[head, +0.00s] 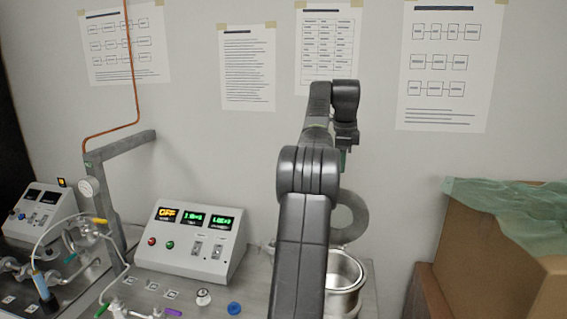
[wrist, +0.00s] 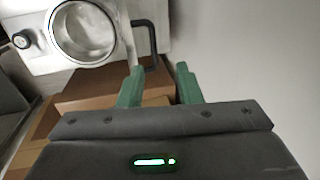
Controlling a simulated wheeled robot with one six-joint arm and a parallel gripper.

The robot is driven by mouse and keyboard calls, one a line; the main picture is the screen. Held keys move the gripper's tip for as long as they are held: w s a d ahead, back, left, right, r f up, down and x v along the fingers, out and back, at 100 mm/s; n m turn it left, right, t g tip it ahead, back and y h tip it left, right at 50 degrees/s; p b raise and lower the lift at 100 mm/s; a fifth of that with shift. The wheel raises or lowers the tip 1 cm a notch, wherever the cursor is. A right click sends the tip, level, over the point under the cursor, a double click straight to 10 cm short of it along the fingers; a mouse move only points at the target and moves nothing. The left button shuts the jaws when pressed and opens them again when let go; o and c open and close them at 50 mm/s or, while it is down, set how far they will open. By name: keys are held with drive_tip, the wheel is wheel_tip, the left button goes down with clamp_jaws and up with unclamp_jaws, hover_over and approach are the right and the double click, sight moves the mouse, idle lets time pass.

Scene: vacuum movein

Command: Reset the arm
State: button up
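My arm stretches up from the bottom middle of the head view, in front of the wall and the bench. My gripper (wrist: 160,70) shows in the wrist view with its two green fingers apart and nothing between them. In the head view the gripper is mostly hidden behind my arm; only a bit of green shows. Below the fingers in the wrist view are a cardboard box (wrist: 105,92) and, further up, a metal pot (wrist: 85,38) on the bench. No object touches the fingers.
A control box (head: 190,240) with lit displays stands on the bench left of my arm. The metal pot (head: 343,280) stands just right of my arm. A cardboard box (head: 510,240) with green wrap is at the right. Glassware and tubing (head: 80,245) fill the left.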

sight(340, 189)
drive_tip(key=f, duration=0.3)
drive_tip(key=w+f, duration=0.1)
drive_tip(key=f, duration=0.3)
drive_tip(key=w+f, duration=0.1)
drive_tip(key=f, duration=0.2)
drive_tip(key=shift+d+f, duration=0.25)
drive_tip(key=shift+d, duration=0.05)
drive_tip(key=shift+a+r, duration=0.1)
